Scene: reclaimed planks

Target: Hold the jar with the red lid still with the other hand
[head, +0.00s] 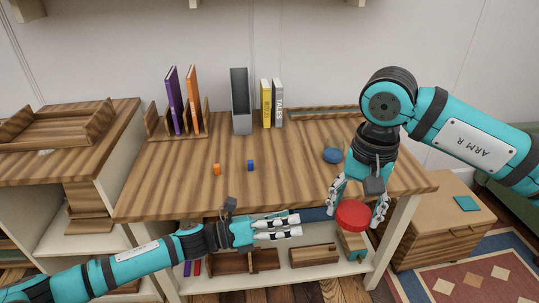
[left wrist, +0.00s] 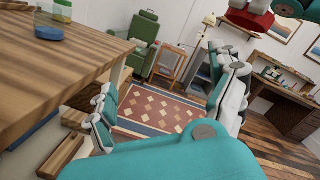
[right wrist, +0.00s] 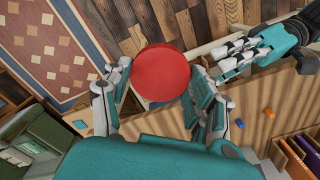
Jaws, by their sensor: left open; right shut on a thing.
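The jar with the red lid (head: 353,217) is between the fingers of my right gripper (head: 356,208), in front of the table's front edge. In the right wrist view the round red lid (right wrist: 161,73) faces the camera and hides the jar's body. My right gripper is shut on the jar. My left gripper (head: 299,226) is open and empty, left of the jar and apart from it, its fingers pointing towards it. In the left wrist view its fingers (left wrist: 168,100) are spread with nothing between them, and part of the red lid (left wrist: 249,19) shows at the top.
Books and a grey holder (head: 241,115) stand behind. A shelf (head: 215,285) lies below my left gripper.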

